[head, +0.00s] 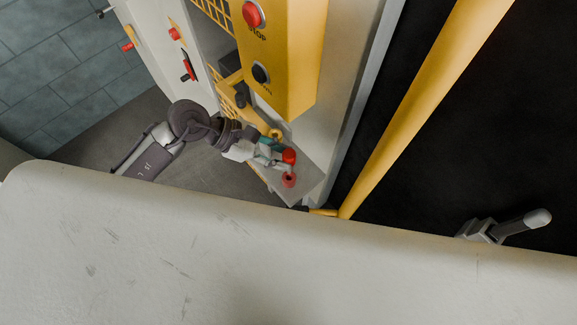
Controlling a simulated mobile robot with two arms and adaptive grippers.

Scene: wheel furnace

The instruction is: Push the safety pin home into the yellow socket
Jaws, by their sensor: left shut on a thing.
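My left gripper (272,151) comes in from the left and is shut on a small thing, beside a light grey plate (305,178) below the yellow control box. Two small red parts show at its tips, an upper one (289,156) and a lower one (289,180). The held thing is probably the safety pin, but the fingers cover much of it. A small yellow round part (276,134) sits just above the fingers; I cannot tell whether it is the socket. How deep any pin sits is too small to see. My right gripper is not in view.
The yellow control box (290,60) has a red stop button (252,14) and a black button (261,73). A yellow bar (420,110) slants across the dark area at right. A pale scratched surface (250,250) blocks the lower view; a grey handle (515,225) stands at its edge.

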